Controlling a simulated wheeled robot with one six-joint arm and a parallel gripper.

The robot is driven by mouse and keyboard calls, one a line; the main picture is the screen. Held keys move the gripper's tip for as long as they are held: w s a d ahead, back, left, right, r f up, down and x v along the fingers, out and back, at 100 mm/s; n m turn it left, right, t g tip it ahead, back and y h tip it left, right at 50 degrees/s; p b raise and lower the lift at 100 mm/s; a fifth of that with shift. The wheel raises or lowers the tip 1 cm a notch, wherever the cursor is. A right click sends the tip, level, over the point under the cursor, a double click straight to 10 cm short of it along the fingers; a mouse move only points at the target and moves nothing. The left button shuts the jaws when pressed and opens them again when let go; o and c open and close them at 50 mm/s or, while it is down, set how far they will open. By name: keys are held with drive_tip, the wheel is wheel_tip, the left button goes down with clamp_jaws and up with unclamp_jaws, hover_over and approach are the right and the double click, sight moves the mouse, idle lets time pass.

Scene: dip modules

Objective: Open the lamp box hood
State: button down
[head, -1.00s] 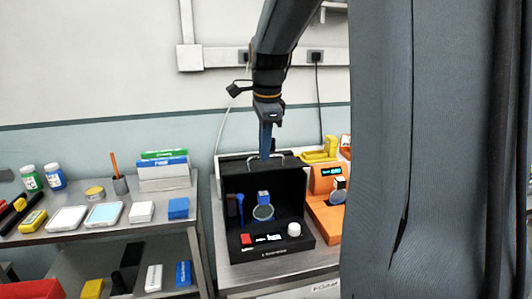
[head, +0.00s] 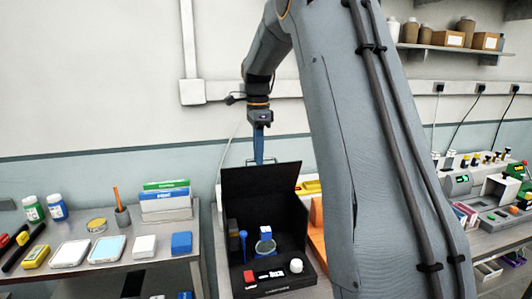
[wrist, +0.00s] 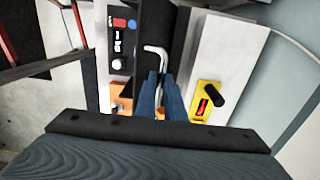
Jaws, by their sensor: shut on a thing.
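The lamp box (head: 262,270) is black and stands on the metal bench in the head view. Its hood (head: 262,182) stands raised at the back, and the inside shows a blue-topped round part and a blue stick. The box front carries a red switch, a small display and a white knob. My gripper (head: 259,158) is above and behind the hood's top edge, its blue fingers pointing down. In the wrist view the fingers (wrist: 161,80) are shut on the silver hood handle (wrist: 155,50). The fingertips are partly hidden behind the hood in the head view.
An orange device (head: 316,222) stands close to the right of the box, mostly behind my arm. A yellow item (wrist: 208,101) lies near the fingers in the wrist view. A left bench holds trays, a blue block (head: 181,242) and bottles. The wall is close behind.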

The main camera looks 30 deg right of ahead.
drive_tip(key=shift+w+d+f+g+p, duration=0.1)
drive_tip(key=shift+w+f+g+p, duration=0.15)
drive_tip(key=shift+w+g, duration=0.25)
drive_tip(key=shift+w+f+g+p, duration=0.15)
drive_tip(key=shift+w+g+p, duration=0.2)
drive_tip(key=shift+w, duration=0.25)
drive_tip(key=shift+y, duration=0.3)
drive_tip(key=c, duration=1.8)
unclamp_jaws()
drive_tip(key=shift+w, duration=0.2)
drive_tip(key=shift+c, duration=0.2)
wheel_tip(320, 180, up, 8)
drive_tip(key=w+b, duration=0.1)
drive_tip(key=b, duration=0.2)
drive_tip(key=shift+w+d, duration=0.2)
drive_tip(key=shift+d, duration=0.1)
